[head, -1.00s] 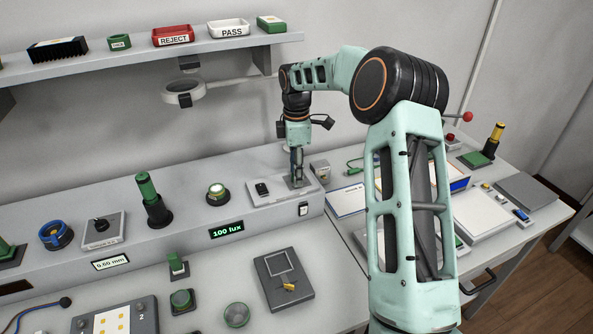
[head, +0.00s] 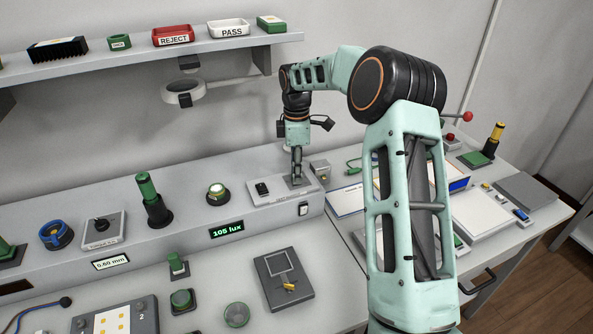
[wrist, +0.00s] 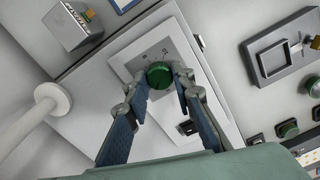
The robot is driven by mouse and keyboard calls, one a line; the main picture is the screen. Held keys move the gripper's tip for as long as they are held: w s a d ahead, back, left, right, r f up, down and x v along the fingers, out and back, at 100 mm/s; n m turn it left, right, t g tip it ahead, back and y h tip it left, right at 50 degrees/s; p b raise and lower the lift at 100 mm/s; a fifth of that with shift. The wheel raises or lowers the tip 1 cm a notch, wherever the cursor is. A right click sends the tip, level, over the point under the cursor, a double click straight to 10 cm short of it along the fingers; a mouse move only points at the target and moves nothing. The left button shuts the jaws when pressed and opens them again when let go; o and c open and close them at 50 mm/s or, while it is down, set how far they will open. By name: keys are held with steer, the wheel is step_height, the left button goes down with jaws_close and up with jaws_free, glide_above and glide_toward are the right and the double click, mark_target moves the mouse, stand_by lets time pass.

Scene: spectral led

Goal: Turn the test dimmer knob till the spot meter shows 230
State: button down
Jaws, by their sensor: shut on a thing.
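The test dimmer knob is a green ridged knob (wrist: 159,74) on a pale grey plate with scale marks in the wrist view. My gripper (wrist: 158,84) has its two fingers on either side of the knob and is shut on it. In the head view my gripper (head: 297,181) points straight down at the right end of the long bench ledge and hides the knob. The spot meter display (head: 226,229) on the ledge's front face reads 105 lux in green. The knob's pointer position is too small to tell.
A round lamp-like piece (head: 217,194) stands on the ledge left of my gripper. A small metal box (head: 320,169) stands close to its right. A magnifier ring (head: 184,91) hangs behind to the left, below the shelf (head: 140,53).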

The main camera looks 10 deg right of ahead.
steer(key=m, duration=0.5)
steer(key=shift+m, duration=0.4)
steer(key=m, duration=0.6)
steer(key=shift+p, duration=0.4)
steer(key=m, duration=0.5)
steer(key=shift+r+m, duration=0.1)
steer(key=shift+m, duration=0.3)
steer(key=m, duration=0.5)
steer(key=shift+w+m+p, duration=0.1)
steer(key=shift+m+p, duration=0.2)
steer(key=shift+m, duration=0.1)
steer(key=c, duration=1.7)
jaws_free()
steer(key=shift+o, duration=0.2)
